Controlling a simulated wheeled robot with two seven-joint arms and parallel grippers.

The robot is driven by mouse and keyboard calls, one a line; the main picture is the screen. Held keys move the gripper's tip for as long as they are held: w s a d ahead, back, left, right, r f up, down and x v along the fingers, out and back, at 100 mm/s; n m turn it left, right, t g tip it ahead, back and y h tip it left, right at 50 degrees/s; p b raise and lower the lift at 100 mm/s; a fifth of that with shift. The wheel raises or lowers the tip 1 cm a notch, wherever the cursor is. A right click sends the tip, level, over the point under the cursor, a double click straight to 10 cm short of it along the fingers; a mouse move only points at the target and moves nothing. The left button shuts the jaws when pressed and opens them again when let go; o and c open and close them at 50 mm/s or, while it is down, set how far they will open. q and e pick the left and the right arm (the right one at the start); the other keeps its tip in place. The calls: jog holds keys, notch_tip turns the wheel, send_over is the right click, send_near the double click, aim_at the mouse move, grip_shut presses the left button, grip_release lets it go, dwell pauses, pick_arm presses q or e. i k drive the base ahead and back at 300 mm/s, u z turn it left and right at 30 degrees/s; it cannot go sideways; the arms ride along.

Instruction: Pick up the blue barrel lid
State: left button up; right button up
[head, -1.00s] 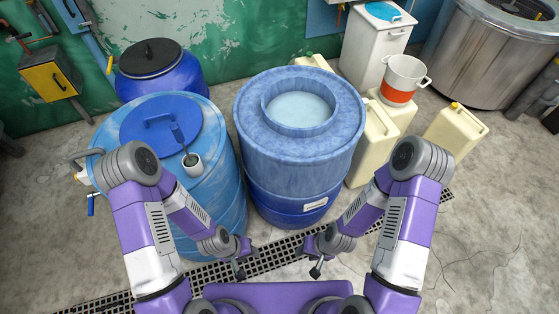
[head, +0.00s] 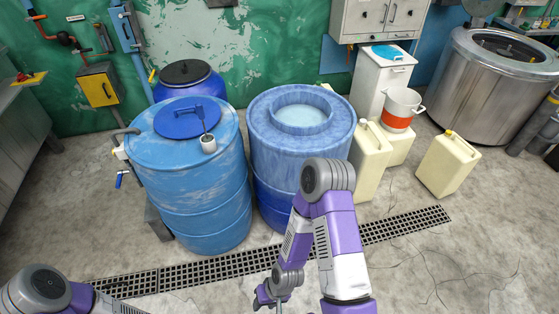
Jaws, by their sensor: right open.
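A round blue lid (head: 178,125) with a raised handle lies on top of the light blue barrel (head: 195,190) at the left. A white cup on a dark handle (head: 208,145) is at the lid's right edge. My right gripper (head: 268,302) is low at the bottom middle, in front of the barrels and well apart from the lid. It is open, and its tips are partly cut off by the picture's edge. My left arm shows at the lower left, but its gripper is out of the picture.
An open blue barrel (head: 300,150) holding pale liquid stands to the right. A darker barrel with a black lid (head: 186,73) stands behind. Cream jerrycans (head: 447,163), a white bucket with an orange band (head: 401,108) and a steel drum (head: 495,75) are at the right. A floor grate (head: 200,272) runs in front.

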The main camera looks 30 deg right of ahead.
aim_at(179, 120)
jog(key=u, duration=0.35)
jog(key=i, duration=1.35)
jog(key=z, duration=0.8)
